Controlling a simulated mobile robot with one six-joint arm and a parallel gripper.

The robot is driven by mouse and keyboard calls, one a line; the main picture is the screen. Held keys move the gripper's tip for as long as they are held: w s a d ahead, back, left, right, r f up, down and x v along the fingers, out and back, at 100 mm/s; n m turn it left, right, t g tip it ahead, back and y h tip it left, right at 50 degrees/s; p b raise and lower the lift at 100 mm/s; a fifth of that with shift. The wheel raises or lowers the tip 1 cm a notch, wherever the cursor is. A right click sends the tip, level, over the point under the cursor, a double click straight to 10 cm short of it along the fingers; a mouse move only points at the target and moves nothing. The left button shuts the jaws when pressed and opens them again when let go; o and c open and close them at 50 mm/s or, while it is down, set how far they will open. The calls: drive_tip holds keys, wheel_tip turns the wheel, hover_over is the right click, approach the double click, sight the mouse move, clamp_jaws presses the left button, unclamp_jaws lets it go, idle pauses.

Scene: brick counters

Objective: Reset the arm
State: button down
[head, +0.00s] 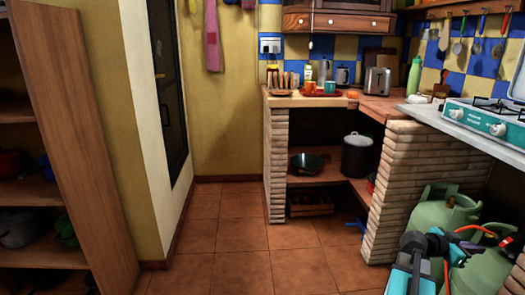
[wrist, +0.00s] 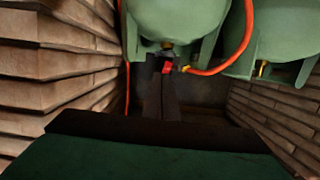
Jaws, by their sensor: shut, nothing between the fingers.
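My arm (head: 412,262), teal and black, shows at the lower right of the head view, in front of the green gas bottles (head: 445,207). My gripper (wrist: 165,92) shows in the wrist view as dark fingers closed together, with nothing between them. Its dark housing fills the bottom of that view. I cannot tell the exact gap between fingertips and bottles.
An orange hose (wrist: 236,50) curves by the bottles, with brick walls (wrist: 50,65) on both sides. In the head view, a brick counter (head: 275,160) holds a toaster (head: 377,81), and a stove (head: 485,112) stands at right. A wooden shelf (head: 65,130) is at left.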

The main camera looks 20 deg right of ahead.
drive_tip(key=w+a+f+n+t+y+p, duration=0.1)
drive_tip(key=w+a+f+n+t+p, duration=0.2)
drive_tip(key=w+a+p, duration=0.85)
drive_tip(key=w+a+f+n+y+p, duration=0.2)
drive_tip(key=a+f+p, duration=0.2)
drive_tip(key=a, duration=0.5)
drive_tip(key=w+a+f+n+t+y+p, duration=0.1)
drive_tip(key=w+a+f+n+p, duration=0.15)
drive_tip(key=a, duration=0.65)
drive_tip(key=w+a+f+n+y+p, duration=0.15)
drive_tip(key=a+f+p, duration=0.25)
drive_tip(key=a, duration=0.4)
drive_tip(key=s+a+f+n+g+y+p, duration=0.3)
drive_tip(key=s+a+n, duration=0.3)
drive_tip(key=s+a, duration=0.5)
drive_tip(key=s+a+f+n+g+y+p, duration=0.2)
drive_tip(key=s+a+n+y+p, duration=0.3)
drive_tip(key=s+a, duration=0.6)
drive_tip(key=a+f+y, duration=0.1)
drive_tip(key=a, duration=0.6)
drive_tip(key=shift+s+a+f+n+g, duration=0.15)
drive_tip(key=shift+a+f+n+g, duration=0.05)
drive_tip(key=shift+f+n+g, duration=0.2)
